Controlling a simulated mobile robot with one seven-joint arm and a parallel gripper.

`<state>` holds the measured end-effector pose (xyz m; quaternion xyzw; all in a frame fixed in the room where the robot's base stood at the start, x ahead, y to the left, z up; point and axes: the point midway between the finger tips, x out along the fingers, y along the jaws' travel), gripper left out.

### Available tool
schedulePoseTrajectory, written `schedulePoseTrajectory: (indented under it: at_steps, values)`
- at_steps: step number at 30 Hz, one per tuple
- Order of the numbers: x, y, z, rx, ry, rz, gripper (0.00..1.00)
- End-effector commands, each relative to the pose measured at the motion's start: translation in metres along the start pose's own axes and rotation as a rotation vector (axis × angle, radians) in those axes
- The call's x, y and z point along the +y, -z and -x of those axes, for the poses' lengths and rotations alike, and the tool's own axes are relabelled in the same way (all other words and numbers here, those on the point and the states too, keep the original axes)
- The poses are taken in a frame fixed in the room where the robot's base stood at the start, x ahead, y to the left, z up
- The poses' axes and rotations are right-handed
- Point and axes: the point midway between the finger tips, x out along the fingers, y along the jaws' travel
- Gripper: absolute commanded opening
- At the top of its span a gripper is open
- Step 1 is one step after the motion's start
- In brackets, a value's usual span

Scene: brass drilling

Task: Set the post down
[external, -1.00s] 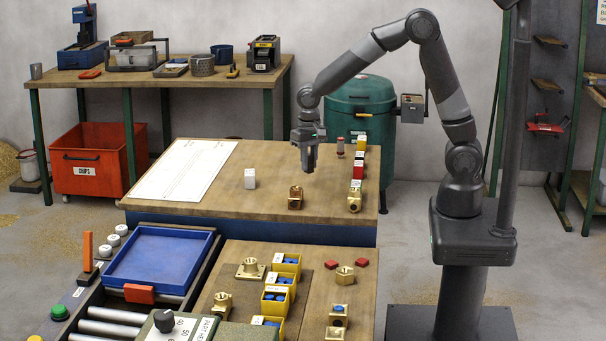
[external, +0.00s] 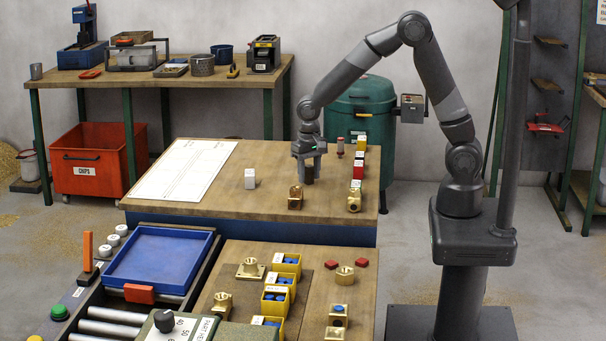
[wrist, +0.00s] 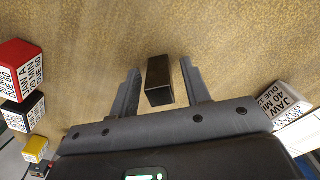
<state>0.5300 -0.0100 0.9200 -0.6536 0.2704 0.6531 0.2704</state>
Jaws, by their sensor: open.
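The post (wrist: 159,82) is a small black block. In the wrist view it stands between the two fingers of my gripper (wrist: 160,66), with a gap on each side. In the external view the dark post (external: 309,173) shows between the spread fingers of my gripper (external: 308,168), on the wooden bench top (external: 215,203). My gripper is open around the post and low over the bench. The post's lower part is hard to make out in the external view.
A white sheet (external: 185,170) lies at left.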

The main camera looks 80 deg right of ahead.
Motion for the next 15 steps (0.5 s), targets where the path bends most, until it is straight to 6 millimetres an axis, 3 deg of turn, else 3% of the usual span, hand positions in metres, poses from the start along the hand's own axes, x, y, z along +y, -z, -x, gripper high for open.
schedulePoseTrajectory:
  at_steps: [8,15]
  values:
    - [0.000,0.000,0.012,0.002,0.001,0.000,0.43]
    - [-0.001,0.001,0.061,0.004,0.004,0.000,0.43]
